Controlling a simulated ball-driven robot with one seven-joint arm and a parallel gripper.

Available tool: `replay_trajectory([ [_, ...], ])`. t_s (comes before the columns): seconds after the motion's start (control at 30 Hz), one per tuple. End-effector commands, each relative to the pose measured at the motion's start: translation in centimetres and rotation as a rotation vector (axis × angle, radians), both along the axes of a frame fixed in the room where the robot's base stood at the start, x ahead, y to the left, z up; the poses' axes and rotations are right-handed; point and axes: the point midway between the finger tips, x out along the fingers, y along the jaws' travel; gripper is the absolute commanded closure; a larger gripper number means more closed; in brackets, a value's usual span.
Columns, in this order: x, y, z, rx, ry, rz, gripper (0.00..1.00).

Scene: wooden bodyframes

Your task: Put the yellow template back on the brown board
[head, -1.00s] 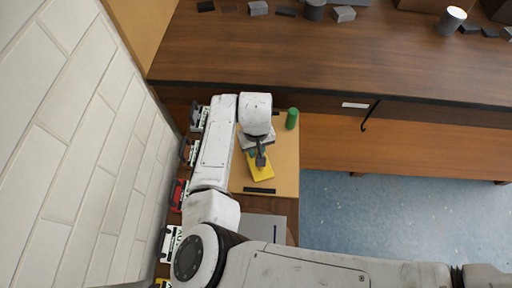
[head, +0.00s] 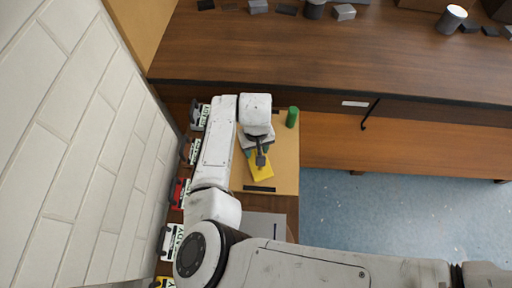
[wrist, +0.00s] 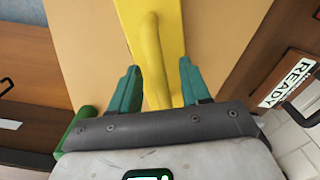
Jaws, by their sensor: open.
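The yellow template (head: 262,171) lies flat on the tan-brown board (head: 285,180), below my gripper in the head view. In the wrist view the template (wrist: 176,22) shows a raised yellow bar or handle running along its middle. My gripper (wrist: 155,85) is open, with its two green fingers on either side of the near end of that bar. The gripper also shows in the head view (head: 256,152). Whether the fingers touch the template cannot be told. My wrist hides part of it.
A green cylinder (head: 292,117) stands at the board's upper right corner. A black strip (head: 259,189) lies near its lower edge. Several READY-labelled holders (head: 182,193) line the left side by the white brick wall (head: 60,140). A long wooden counter (head: 330,50) lies beyond.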

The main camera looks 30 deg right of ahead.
Motion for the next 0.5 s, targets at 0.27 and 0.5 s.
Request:
replay_trajectory([
  [0.27,0.1,0.1,3.5,0.0,-0.005,-0.001,0.53],
  [0.5,0.1,0.0,8.5,0.0,-0.003,-0.002,0.53],
])
